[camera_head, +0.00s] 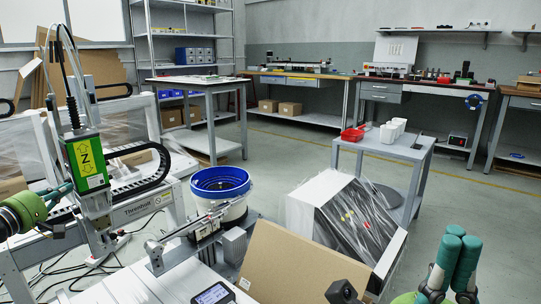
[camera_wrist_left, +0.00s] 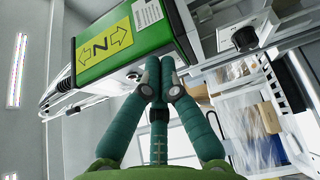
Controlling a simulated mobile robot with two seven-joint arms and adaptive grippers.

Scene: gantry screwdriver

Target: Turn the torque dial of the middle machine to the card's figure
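A gantry screwdriver machine has a green head (camera_head: 86,160) with a yellow label showing a letter and arrows. The head is also at the upper middle of the left wrist view (camera_wrist_left: 120,42). A small round part (camera_wrist_left: 133,76) sits on its lower edge, and a dark round knob (camera_wrist_left: 244,38) is on grey metal to the right. I cannot tell which is the torque dial. No readable card figure shows. My left gripper (camera_head: 66,188) is beside the head at its lower left, fingertips together (camera_wrist_left: 160,70), with nothing visible between them. My right gripper (camera_head: 460,236) is low right, fingers together and empty.
A blue-rimmed bowl feeder (camera_head: 220,182), a cardboard sheet (camera_head: 295,262) and a film-wrapped box (camera_head: 345,215) stand right of the machine. A small display (camera_head: 213,294) is at the bottom. A grey table (camera_head: 385,150) stands behind. Floor at the right is clear.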

